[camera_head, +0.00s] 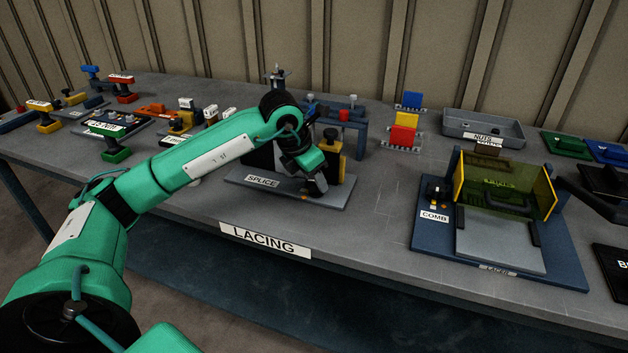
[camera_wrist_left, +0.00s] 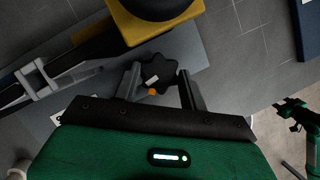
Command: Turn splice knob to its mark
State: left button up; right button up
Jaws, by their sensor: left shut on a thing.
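The splice station's grey base (camera_head: 240,180) bears a SPLICE label and a yellow-and-black unit (camera_head: 335,160). In the left wrist view, the dark lobed splice knob (camera_wrist_left: 160,70) sits between the fingers of my left gripper (camera_wrist_left: 160,88), which is shut on it. A white line on the knob points down-left, close to an orange mark (camera_wrist_left: 152,92) on the base. In the head view, my left gripper (camera_head: 314,184) comes down at the front of the station and hides the knob. My right gripper seems to show small at the wrist view's right edge (camera_wrist_left: 290,104); its jaws are unclear.
The comb station (camera_head: 572,268) with its yellow clear guard stands at the right. The grey NUTS tray (camera_head: 455,128) and red, yellow and blue blocks (camera_head: 403,132) are behind. Several small fixtures crowd the left table end. Bare tabletop (camera_head: 385,215) lies between splice and comb stations.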

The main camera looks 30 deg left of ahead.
pick_arm(q)
jog(key=shift+a+m+h, duration=0.1)
jog(key=shift+m+h, duration=0.3)
jog(key=shift+m, duration=0.6)
pick_arm(e)
jog(key=shift+r, duration=0.45)
pick_arm(q)
jog(key=shift+w, duration=0.1)
jog(key=o, duration=1)
jog(key=shift+r, duration=0.15)
jog(key=v, duration=1.3)
jog(key=shift+r, duration=0.3)
pick_arm(e)
jog(key=shift+w+f, duration=0.2)
jog(key=shift+f, duration=0.25)
pick_arm(q)
jog(key=shift+a, duration=0.1)
pick_arm(e)
jog(key=shift+s, duration=0.15)
